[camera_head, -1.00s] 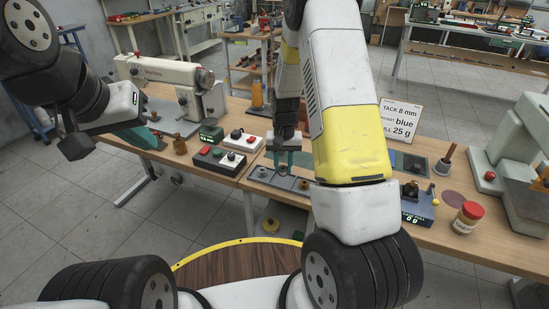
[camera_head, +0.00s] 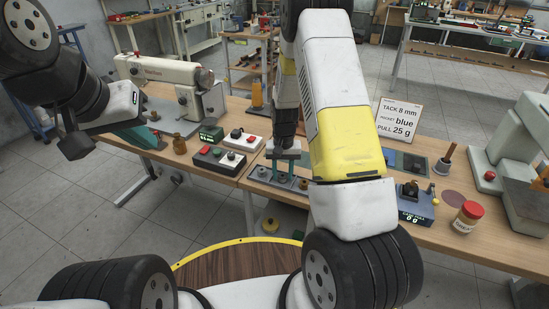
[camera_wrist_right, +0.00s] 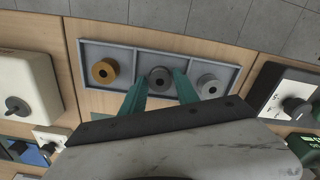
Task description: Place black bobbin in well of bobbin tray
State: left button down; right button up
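The grey bobbin tray (camera_wrist_right: 128,53) lies on the bench and fills the top of the right wrist view. The black bobbin (camera_wrist_right: 160,77) sits in its middle part, between a gold bobbin (camera_wrist_right: 103,71) on the left and a silver bobbin (camera_wrist_right: 209,86) on the right. My right gripper (camera_wrist_right: 162,80) has its teal fingers apart, one on each side of the black bobbin, with little gap. In the head view my right gripper (camera_head: 283,172) points down over the tray (camera_head: 257,177). My left gripper (camera_head: 141,137) is at the left, its finger gap unclear.
A red-and-black button box (camera_head: 219,158) and a white button box (camera_head: 243,140) stand left of the tray. A blue scale (camera_head: 417,205) and a red-lidded jar (camera_head: 467,217) stand to the right. A sewing machine (camera_head: 160,72) is behind at left.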

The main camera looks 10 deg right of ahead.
jog(key=s+r+t+y, duration=0.1)
jog(key=s+r, duration=0.2)
jog(key=r, duration=0.6)
jog(key=s+a+r+n+t, duration=0.1)
jog(key=s+r, duration=0.2)
jog(key=r, duration=0.7)
jog(key=s+r+t+y, duration=0.1)
jog(key=s+r, duration=0.3)
jog(key=r, duration=0.5)
jog(key=s+r+n+t, duration=0.1)
jog(key=s+r, duration=0.2)
jog(key=s, duration=0.4)
jog(key=s+a+r+n+t, duration=0.1)
jog(key=s+r+t, duration=0.1)
jog(key=s+r, duration=0.2)
jog(key=s, duration=0.3)
jog(key=shift+s, duration=0.2)
